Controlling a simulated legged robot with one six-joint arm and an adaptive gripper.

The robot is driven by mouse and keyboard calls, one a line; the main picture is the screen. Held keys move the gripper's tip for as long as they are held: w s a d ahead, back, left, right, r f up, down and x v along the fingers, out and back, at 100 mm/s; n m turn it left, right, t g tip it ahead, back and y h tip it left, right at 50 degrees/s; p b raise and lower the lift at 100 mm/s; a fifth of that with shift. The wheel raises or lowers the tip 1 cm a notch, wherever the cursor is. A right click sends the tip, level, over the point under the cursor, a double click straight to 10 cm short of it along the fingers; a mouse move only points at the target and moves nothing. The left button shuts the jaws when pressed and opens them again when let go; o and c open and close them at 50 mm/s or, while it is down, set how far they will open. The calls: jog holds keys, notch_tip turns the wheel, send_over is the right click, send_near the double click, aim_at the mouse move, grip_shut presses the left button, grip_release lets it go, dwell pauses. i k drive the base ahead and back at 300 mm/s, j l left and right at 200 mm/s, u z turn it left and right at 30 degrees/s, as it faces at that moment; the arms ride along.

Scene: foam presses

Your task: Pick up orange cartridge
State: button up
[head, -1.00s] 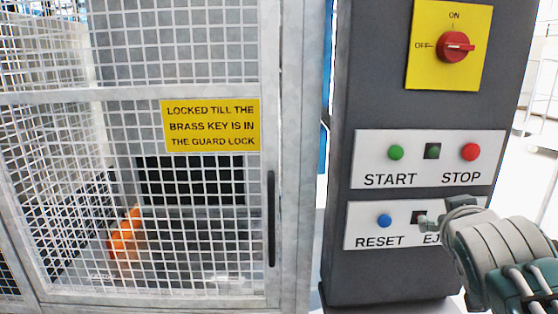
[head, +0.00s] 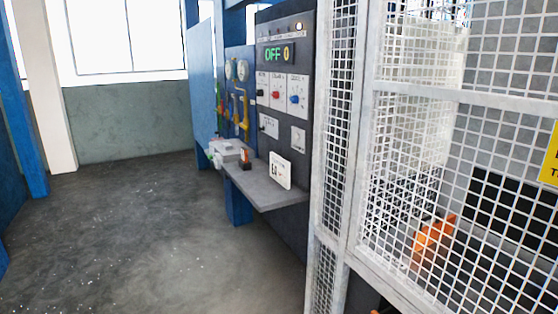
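An orange object (head: 432,242) sits low inside the mesh guard cage, seen only through the wire. I cannot tell whether it is the orange cartridge. A small upright dark and orange item (head: 245,157) stands on the grey shelf (head: 265,190) left of the cage; it is too small to tell what it is. My gripper is out of view.
The mesh cage (head: 368,150) fills the right side. A control panel (head: 285,95) reading OFF 0 stands above the shelf. A light grey device (head: 225,150) and a white card (head: 280,170) are on the shelf. The concrete floor (head: 140,230) at left is clear.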

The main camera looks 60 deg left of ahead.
aim_at(244, 152)
jog(key=u, duration=2.45)
jog(key=i+j+u, duration=0.3)
jog(key=i, duration=0.75)
jog(key=i+u, duration=0.25)
jog(key=i, duration=0.8)
jog(key=i+z, duration=0.15)
jog(key=i, duration=0.55)
jog(key=i+j+z, duration=0.1)
jog(key=i, duration=0.6)
jog(key=i+j+z, duration=0.1)
jog(key=i+z, duration=0.3)
jog(key=i+j+z, duration=0.2)
jog(key=z, duration=0.2)
jog(key=i+j+z, duration=0.2)
jog(key=z, duration=0.15)
jog(key=i+j+z, duration=0.2)
jog(key=j+z, duration=0.2)
jog(key=i+j+z, duration=0.2)
jog(key=j+z, duration=0.2)
jog(key=j, duration=0.2)
jog(key=i+j+z, duration=0.15)
jog(key=j+z, duration=0.3)
jog(key=j, duration=0.2)
jog(key=j+z, duration=0.4)
jog(key=j, duration=0.25)
